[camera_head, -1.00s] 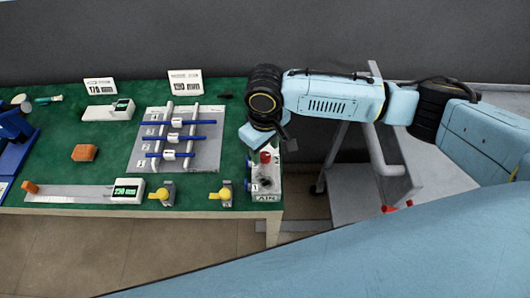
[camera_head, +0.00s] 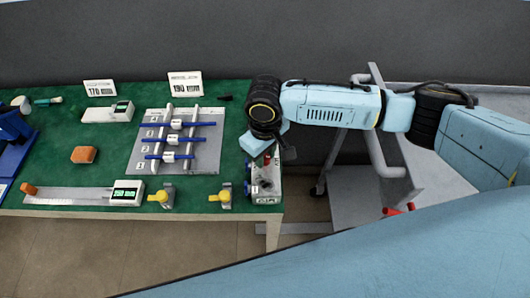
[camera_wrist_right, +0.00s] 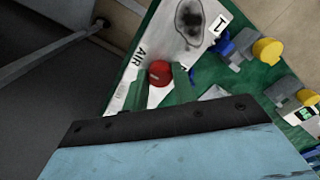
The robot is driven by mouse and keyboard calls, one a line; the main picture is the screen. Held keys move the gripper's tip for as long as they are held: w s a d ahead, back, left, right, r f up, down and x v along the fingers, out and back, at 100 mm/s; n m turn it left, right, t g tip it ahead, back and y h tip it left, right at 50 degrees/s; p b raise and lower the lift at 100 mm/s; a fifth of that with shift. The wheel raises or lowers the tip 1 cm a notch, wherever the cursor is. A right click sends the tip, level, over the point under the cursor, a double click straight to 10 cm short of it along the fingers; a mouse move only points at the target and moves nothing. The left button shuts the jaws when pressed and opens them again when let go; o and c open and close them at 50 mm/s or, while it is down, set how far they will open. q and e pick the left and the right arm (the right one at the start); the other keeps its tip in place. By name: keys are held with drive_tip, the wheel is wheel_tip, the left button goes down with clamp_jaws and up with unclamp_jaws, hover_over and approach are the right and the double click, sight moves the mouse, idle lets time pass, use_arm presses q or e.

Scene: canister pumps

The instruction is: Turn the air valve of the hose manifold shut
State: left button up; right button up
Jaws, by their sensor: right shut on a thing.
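The hose manifold (camera_head: 256,198) is a pale block at the right front corner of the green table, with an AIR label on its front. Its red air valve knob (camera_head: 266,160) is partly covered by my right gripper (camera_head: 266,153) in the head view. In the right wrist view the red knob (camera_wrist_right: 160,73) shows beside the AIR lettering, just beyond the gripper's body. The valve's exact angle cannot be told. My left gripper is not in view.
Two yellow-knobbed valves (camera_head: 161,196) (camera_head: 222,196) stand left of the manifold. A grey plate (camera_head: 205,160) with blue rods lies behind them. A digital gauge (camera_head: 128,192) is at the front left. A grey cart (camera_head: 360,185) stands right of the table.

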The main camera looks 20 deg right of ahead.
drive_tip(key=shift+r+n+p, duration=0.2)
drive_tip(key=shift+n+p, duration=0.5)
drive_tip(key=shift+p, duration=0.35)
drive_tip(key=n+p, duration=0.4)
drive_tip(key=shift+p, duration=0.3)
drive_tip(key=shift+n+p, duration=0.65)
drive_tip(key=shift+n, duration=0.35)
drive_tip(key=n+p, duration=0.1)
drive_tip(key=n, duration=0.1)
drive_tip(key=shift+n, duration=0.3)
drive_tip(key=n+p, duration=0.1)
drive_tip(key=n, duration=0.1)
drive_tip(key=shift+f+n, duration=0.1)
drive_tip(key=shift+n, duration=0.3)
drive_tip(key=n+p, duration=0.1)
drive_tip(key=n, duration=0.4)
